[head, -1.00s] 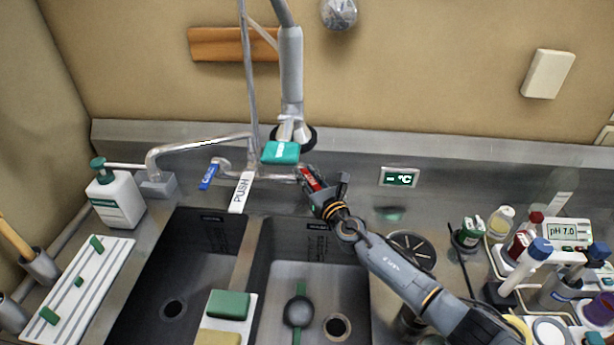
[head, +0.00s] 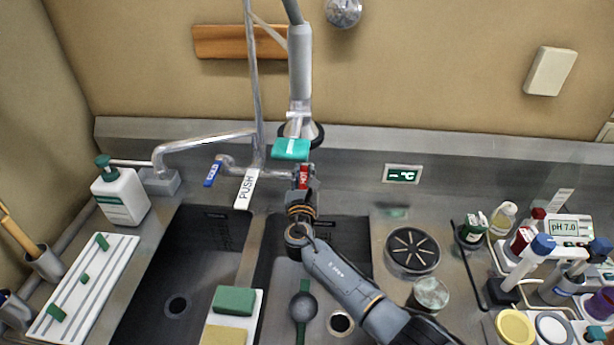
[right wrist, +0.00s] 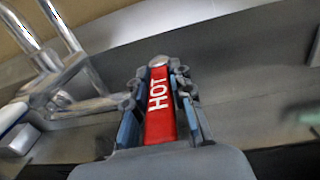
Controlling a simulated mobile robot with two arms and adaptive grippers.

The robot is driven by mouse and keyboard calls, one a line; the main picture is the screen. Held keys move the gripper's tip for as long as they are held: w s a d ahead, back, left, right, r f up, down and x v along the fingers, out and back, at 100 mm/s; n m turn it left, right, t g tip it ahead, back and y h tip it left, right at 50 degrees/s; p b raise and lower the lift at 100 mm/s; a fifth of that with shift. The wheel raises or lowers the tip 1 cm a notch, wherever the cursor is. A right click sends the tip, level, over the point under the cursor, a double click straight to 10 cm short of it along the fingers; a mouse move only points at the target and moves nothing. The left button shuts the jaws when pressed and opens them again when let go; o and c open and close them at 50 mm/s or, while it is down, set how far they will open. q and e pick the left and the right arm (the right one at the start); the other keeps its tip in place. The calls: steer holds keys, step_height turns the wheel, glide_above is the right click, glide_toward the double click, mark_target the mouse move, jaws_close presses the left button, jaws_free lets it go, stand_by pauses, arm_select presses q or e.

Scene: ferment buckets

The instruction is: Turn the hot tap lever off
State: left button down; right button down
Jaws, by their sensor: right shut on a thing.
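The red hot tap lever (head: 304,174), marked HOT, is at the right end of the tap body and points toward the front of the sink. My right gripper (head: 303,184) is shut on it from the front. In the right wrist view the hot lever (right wrist: 160,110) lies lengthwise between the two fingers of my right gripper (right wrist: 158,88), its lettering facing up. The blue cold lever (head: 212,173) is at the left end of the tap, clear of the gripper. My left gripper is not in view.
A white PUSH lever (head: 246,189) and a teal block (head: 291,149) are close to the left of and behind my gripper. Two dark basins lie in front. A green sponge (head: 234,300) sits between them. A soap bottle (head: 120,195) stands left; a pH meter (head: 566,229) and bottles stand right.

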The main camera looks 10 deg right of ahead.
steer(key=shift+a+m+h, duration=0.15)
steer(key=shift+m+h, duration=0.25)
steer(key=c, duration=1.2)
jaws_free()
steer(key=shift+w, duration=0.1)
steer(key=shift+o, duration=0.2)
steer(key=s+a, duration=0.2)
steer(key=s, duration=0.9)
steer(key=shift+s+a, duration=0.25)
steer(key=shift+s, duration=0.15)
